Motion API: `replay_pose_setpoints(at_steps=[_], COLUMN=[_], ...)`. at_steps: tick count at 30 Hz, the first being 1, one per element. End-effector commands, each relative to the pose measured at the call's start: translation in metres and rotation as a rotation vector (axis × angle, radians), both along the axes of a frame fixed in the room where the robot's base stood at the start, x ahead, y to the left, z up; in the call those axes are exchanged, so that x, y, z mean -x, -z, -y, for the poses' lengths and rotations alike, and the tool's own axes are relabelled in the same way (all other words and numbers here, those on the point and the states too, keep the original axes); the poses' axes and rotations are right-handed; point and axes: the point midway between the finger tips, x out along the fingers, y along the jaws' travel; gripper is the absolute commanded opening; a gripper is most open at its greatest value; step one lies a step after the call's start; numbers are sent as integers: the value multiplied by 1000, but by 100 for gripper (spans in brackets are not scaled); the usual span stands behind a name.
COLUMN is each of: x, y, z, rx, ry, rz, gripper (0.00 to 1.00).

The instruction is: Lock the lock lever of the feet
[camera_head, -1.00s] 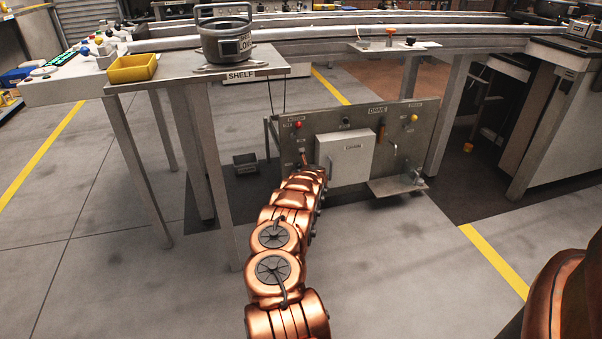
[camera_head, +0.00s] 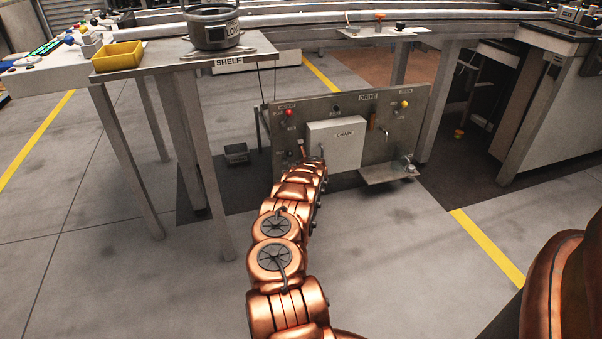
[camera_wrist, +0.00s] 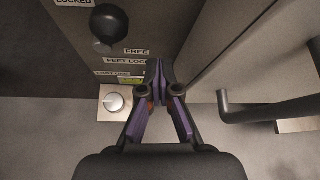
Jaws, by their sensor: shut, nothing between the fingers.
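The feet lock lever shows in the wrist view as a dark round knob (camera_wrist: 108,28) on the grey panel. A LOCKED label (camera_wrist: 74,3) is at its upper left, and FREE (camera_wrist: 138,52) and FEET LOCK (camera_wrist: 125,61) labels are below it. My gripper (camera_wrist: 157,68) is shut and empty, with its purple fingertips together in front of the panel, right of and below the knob and apart from it in the picture. In the head view the DRIVE panel (camera_head: 377,112) stands ahead; my copper arm reaches to its lower left, and my fingertips cannot be made out there.
A white CHAIN box (camera_head: 338,147) protrudes from the panel close to my arm's end. Its side and a dark bar handle (camera_wrist: 265,112) fill the wrist view's right. A pale plate with a round dial (camera_wrist: 115,103) is below the labels. The shelf table (camera_head: 172,52) stands at left.

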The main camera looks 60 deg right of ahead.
Motion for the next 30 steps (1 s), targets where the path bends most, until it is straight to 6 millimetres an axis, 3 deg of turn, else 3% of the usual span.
replay_pose_setpoints(at_steps=[30], x=[21], y=[-16], z=[-52], rx=[-1], ry=[3], rz=[0], gripper=[0])
